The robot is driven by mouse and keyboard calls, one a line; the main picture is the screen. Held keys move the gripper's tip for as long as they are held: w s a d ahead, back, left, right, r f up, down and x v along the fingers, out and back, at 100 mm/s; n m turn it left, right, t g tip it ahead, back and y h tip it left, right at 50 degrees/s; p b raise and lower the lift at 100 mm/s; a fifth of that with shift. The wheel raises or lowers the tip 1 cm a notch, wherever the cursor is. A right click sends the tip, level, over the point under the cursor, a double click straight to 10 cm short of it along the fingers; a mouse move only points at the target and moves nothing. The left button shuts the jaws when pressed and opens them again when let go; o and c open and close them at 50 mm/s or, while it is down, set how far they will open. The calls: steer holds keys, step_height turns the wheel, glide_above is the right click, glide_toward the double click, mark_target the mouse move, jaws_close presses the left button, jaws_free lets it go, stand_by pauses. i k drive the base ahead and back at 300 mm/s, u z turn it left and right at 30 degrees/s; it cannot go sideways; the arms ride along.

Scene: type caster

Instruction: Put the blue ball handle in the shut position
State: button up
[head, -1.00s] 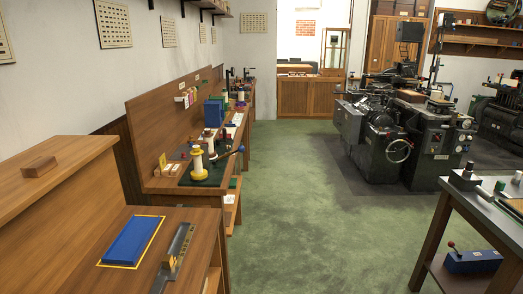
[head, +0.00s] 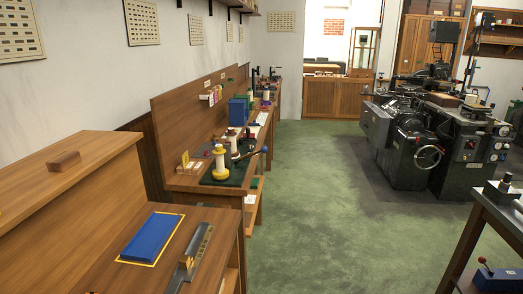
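A small lever with a blue ball (head: 265,149) at its end sticks out to the right over the front edge of the workbench along the left wall. It is beside a white spool on a yellow base (head: 219,163), on a dark green mat (head: 226,180). The lever slants up toward the ball. It is too small and far off to tell which position it is in. My gripper is not in view.
A nearer wooden bench at left holds a blue block (head: 150,238) in a yellow outline and a metal composing stick (head: 193,250). Green floor (head: 310,215) is open in the middle. Dark machines (head: 435,140) stand right; a dark table (head: 497,207) stands near right.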

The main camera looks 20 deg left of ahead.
mark_target(264, 149)
steer(key=z, duration=0.05)
steer(key=i, duration=2.85)
steer(key=u, duration=2.4)
